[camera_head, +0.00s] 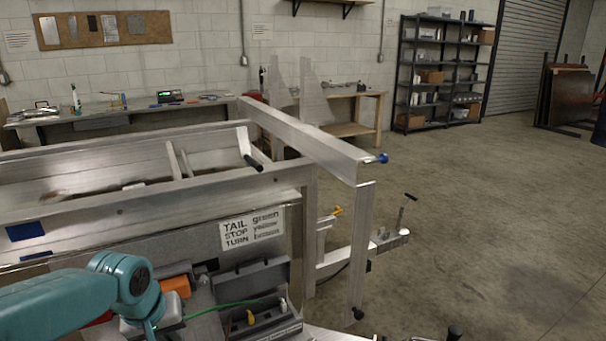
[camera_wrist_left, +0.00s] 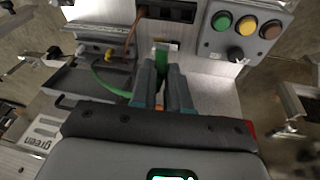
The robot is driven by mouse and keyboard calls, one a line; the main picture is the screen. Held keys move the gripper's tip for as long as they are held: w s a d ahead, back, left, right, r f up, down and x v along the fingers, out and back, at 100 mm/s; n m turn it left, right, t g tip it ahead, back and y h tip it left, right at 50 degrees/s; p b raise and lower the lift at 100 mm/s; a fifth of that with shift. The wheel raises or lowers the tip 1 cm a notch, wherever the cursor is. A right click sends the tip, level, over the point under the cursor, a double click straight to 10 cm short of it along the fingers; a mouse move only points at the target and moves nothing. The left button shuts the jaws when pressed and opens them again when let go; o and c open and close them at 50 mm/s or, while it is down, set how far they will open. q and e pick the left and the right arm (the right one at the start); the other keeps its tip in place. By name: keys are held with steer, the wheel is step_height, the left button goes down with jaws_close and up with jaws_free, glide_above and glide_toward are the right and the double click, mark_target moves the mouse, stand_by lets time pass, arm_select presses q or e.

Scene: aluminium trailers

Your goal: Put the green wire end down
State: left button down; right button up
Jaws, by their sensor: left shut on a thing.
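My left gripper (camera_wrist_left: 163,82) is shut on the green wire end (camera_wrist_left: 161,58), which shows green between and just beyond its fingertips. The green wire (camera_wrist_left: 106,84) curves left from the fingers toward a grey tray (camera_wrist_left: 78,82). In the head view, the green wire (camera_head: 222,306) runs from beside my teal left arm into the grey tray (camera_head: 262,268). The left fingers are out of the head view. A yellow wire end (camera_wrist_left: 121,55) lies at the tray's edge, and it also shows in the head view (camera_head: 250,317). My right gripper is in neither view.
A panel (camera_wrist_left: 243,45) with green, yellow and brown round buttons stands right of the fingers. A dark socketed block (camera_wrist_left: 170,10) is beyond them, with a brown wire (camera_wrist_left: 135,35) beside it. A sign (camera_head: 252,229) on the aluminium trailer (camera_head: 150,213) reads TAIL green, STOP yellow.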

arm_select(q)
steer(key=s+d+f+m+h+p, duration=0.1)
steer(key=s+d+f+m, duration=0.1)
steer(key=d+f+m, duration=0.3)
steer(key=d+f, duration=0.2)
steer(key=d, duration=0.1)
steer(key=shift+s+d+f, duration=0.25)
steer(key=shift+d+f, duration=0.1)
steer(key=w+a+r+n+y+b, duration=0.2)
steer(key=w+a+r+b, duration=0.1)
steer(key=a+r+b, duration=0.55)
steer(key=a+f, duration=0.1)
steer(key=f, duration=0.5)
steer(key=a+f+b, duration=0.1)
steer(key=f, duration=0.6)
steer(key=a+f+b, duration=0.1)
steer(key=f, duration=0.5)
steer(key=shift+f, duration=0.3)
steer(key=shift+r, duration=0.1)
